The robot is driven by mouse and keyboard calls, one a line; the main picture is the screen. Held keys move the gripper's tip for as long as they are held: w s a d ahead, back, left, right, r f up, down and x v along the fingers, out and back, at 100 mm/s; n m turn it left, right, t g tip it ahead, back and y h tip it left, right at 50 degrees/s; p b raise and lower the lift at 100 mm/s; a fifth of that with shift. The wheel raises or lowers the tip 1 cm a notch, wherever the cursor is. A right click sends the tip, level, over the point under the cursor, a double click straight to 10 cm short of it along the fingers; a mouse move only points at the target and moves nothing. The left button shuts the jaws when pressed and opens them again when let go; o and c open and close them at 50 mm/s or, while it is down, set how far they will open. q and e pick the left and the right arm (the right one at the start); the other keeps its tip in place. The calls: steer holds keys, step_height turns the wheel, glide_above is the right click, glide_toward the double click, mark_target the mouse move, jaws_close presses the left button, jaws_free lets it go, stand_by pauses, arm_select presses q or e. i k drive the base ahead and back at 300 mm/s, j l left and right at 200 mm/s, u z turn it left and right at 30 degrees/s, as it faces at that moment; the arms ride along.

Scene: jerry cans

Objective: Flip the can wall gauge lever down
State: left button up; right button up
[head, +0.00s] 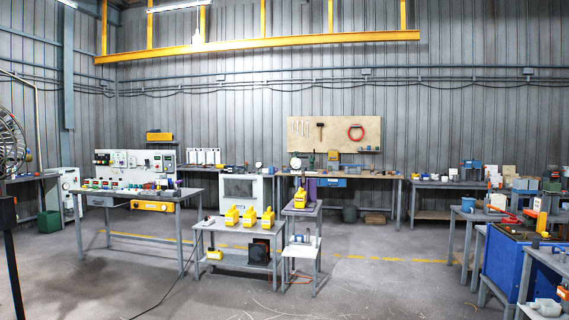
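Several yellow jerry cans (249,217) stand on a grey table in the middle of the room. One more yellow can (300,198) stands on a smaller, taller table to the right, by a purple upright part (312,190). A round white dial (295,163) shows just above and behind that can; a smaller dial (258,165) is farther left. I cannot tell which is the can wall gauge, and no lever is clear at this size. Neither of my grippers is in view.
The grey can table (210,226) has a lower shelf. A long bench (105,194) stands left, and a blue cabinet (505,265) and benches stand right. A cable (170,300) lies on the floor. The front middle floor is mostly open.

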mark_target(302, 172)
steer(key=i, duration=6.45)
steer(key=z, duration=0.45)
